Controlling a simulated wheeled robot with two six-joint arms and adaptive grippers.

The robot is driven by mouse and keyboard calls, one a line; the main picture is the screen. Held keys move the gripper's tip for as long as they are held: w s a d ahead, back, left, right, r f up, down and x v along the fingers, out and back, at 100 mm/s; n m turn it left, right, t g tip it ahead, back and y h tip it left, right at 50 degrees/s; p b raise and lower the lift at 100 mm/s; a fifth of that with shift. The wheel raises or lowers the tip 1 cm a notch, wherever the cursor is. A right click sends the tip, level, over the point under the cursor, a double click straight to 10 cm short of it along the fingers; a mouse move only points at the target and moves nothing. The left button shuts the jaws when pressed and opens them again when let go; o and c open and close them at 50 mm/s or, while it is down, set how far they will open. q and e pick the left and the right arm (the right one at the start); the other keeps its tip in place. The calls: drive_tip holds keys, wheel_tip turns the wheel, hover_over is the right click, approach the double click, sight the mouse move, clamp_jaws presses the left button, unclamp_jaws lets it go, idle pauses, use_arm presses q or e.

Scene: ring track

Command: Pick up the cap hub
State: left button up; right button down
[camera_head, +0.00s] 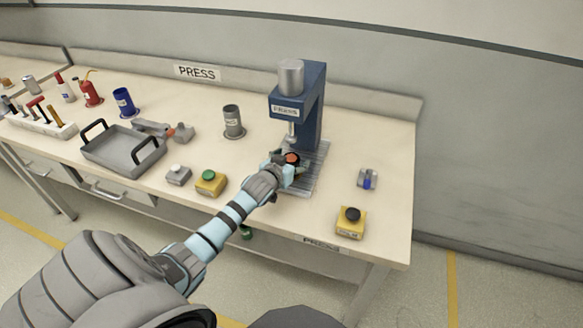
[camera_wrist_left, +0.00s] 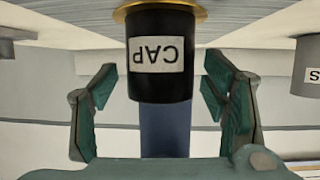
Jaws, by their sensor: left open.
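The cap hub (camera_wrist_left: 160,65) is a black cylinder with a white CAP label, upside down in the left wrist view, with a gold flange at its base. In the head view it shows as a dark piece with an orange-red top (camera_head: 291,157) on the press's ribbed base, partly hidden by my gripper. My left gripper (camera_head: 284,169) is at the hub. In the left wrist view its green-padded fingers (camera_wrist_left: 163,90) are open, one on each side of the hub, with gaps showing. My right gripper is not in view.
The blue press (camera_head: 312,110) stands behind the hub, its ram (camera_head: 292,131) above it. A grey cylinder (camera_head: 233,122) stands to the left. Yellow button boxes (camera_head: 211,183) (camera_head: 350,223) and a grey tray (camera_head: 120,153) sit on the bench.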

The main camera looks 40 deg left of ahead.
use_arm(q)
drive_tip(key=shift+s+r, duration=0.1)
drive_tip(key=c, duration=1.4)
drive_tip(key=shift+c, duration=0.8)
drive_tip(key=shift+r, duration=0.1)
